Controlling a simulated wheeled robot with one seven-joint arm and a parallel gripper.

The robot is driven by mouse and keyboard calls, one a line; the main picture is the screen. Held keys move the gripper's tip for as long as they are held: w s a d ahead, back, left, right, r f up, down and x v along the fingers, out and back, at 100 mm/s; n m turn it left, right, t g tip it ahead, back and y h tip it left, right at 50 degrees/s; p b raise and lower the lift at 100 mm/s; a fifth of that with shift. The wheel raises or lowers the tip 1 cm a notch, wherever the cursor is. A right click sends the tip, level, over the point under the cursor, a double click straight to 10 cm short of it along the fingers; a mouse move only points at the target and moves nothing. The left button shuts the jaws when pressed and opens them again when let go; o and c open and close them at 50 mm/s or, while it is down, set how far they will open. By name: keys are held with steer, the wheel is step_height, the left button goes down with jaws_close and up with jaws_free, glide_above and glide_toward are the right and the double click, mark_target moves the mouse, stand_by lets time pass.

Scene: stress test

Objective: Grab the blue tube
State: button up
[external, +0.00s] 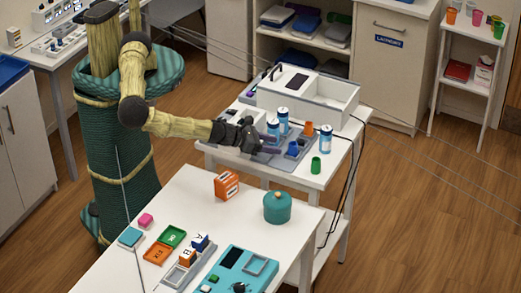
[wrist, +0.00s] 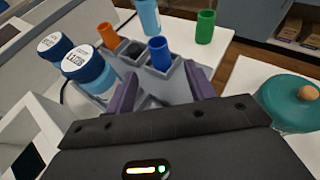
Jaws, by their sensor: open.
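The blue tube (external: 292,148) stands upright at the right part of the grey rack (external: 268,159) on the far white table. In the wrist view the blue tube (wrist: 160,55) is beyond the fingertips, roughly centred between them, with its open top showing. My gripper (external: 270,149) is over the rack, just left of the tube. In the wrist view my gripper (wrist: 163,86) has its two purple fingers spread with nothing held between them. The rack (wrist: 180,90) lies below and between the fingers. The lower part of the tube meets the rack.
An orange tube (wrist: 108,34) stands left of the blue one, and a green tube (wrist: 205,27) stands to its right on the table. Blue-and-white bottles (external: 326,139) stand around the rack. A white basin (external: 335,96) is behind. A teal pot (external: 277,207) sits on the nearer table.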

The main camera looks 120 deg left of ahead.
mark_target(286, 157)
steer(key=shift+w, duration=0.1)
steer(key=p+x, duration=0.1)
steer(key=x, duration=0.4)
steer(key=shift+w+a+f+p, duration=0.2)
steer(key=shift+w+f+p, duration=0.05)
steer(key=shift+p, duration=0.1)
steer(key=c, duration=1)
steer(key=shift+c, duration=0.2)
steer(key=shift+r, duration=0.1)
step_height(286, 157, up, 10)
steer(key=b, duration=0.2)
steer(key=shift+b, duration=0.3)
